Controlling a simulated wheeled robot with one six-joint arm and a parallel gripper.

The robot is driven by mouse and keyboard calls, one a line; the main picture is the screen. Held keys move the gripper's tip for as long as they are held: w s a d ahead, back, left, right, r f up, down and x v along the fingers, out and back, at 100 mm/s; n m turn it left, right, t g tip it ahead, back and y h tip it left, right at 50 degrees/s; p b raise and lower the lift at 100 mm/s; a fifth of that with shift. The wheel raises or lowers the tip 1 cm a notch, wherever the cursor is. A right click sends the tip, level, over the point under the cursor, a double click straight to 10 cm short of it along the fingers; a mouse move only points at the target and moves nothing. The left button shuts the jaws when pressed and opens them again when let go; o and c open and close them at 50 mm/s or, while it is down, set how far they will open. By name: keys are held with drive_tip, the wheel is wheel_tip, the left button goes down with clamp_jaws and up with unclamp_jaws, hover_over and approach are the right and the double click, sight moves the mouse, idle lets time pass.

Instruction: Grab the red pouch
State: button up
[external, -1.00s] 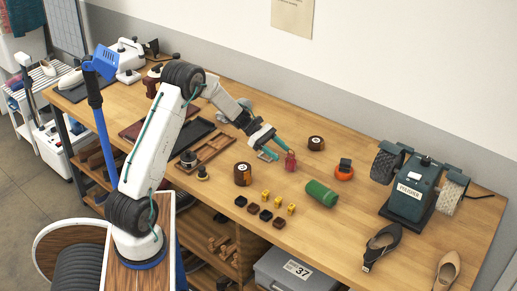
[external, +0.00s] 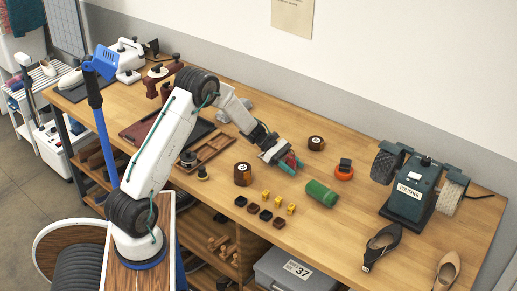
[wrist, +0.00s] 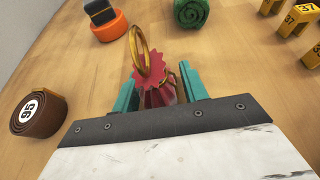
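The red pouch (wrist: 158,96) is small and pleated, with a frilled top and gold cord loops. In the wrist view it stands upright between the two teal fingers of my gripper (wrist: 160,88). The fingers sit close on either side, with what looks like a narrow gap at each side, so they appear open around it. Its lower part is hidden by the gripper body. In the external view my gripper (external: 288,161) is low over the bench, and the red pouch (external: 291,160) shows only partly between the fingers.
On the wooden bench (external: 330,240), a green roll (external: 321,193) lies to the right and an orange round item (external: 344,173) behind it. Brown tape rolls stand to the left (external: 243,174) and behind (external: 316,143). Several yellow numbered blocks (external: 278,201) are in front.

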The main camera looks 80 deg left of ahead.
drive_tip(key=c, duration=0.7)
drive_tip(key=shift+r, duration=0.1)
